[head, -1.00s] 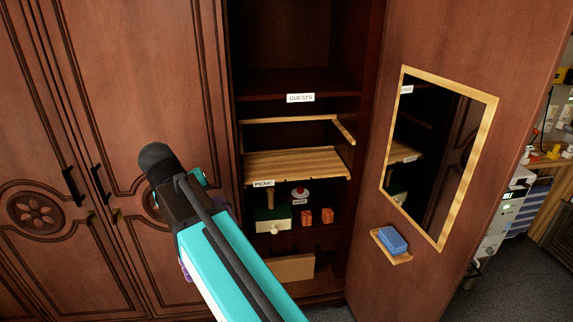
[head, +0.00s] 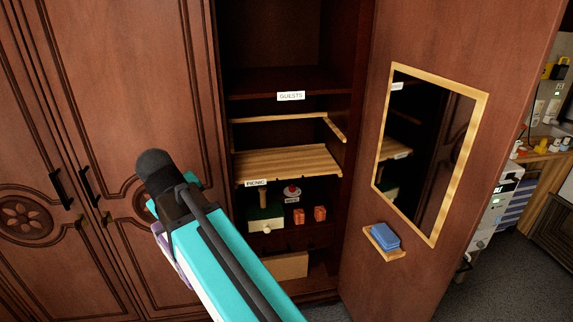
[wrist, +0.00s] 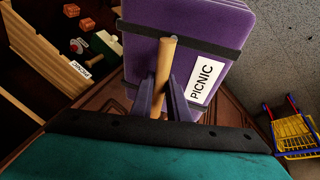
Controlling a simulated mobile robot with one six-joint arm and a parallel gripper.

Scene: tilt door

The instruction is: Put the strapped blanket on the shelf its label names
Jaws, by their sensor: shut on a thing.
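The strapped blanket (wrist: 228,28) is a purple folded stack with black straps, seen close up in the wrist view. Its white label (wrist: 201,81) reads PICNIC. My gripper (wrist: 161,88) is shut on the blanket's wooden handle (wrist: 166,55). In the head view my arm hides most of the blanket and the gripper; only a little purple shows beside the arm. The slatted wooden shelf (head: 290,162) in the open wardrobe has a PICNIC tag (head: 256,183) on its front edge and looks bare. The dark shelf (head: 250,89) above it has a GUESTS tag (head: 291,96).
A wooden rail frame (head: 280,118) sits between those shelves. Below are a green-and-white box (head: 266,222), a red-topped item (head: 292,190) and orange blocks (head: 299,216). The open door (head: 400,285) at right carries a mirror (head: 425,150) and a tray with blue sponge (head: 386,236). Closed doors (head: 110,60) stand left.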

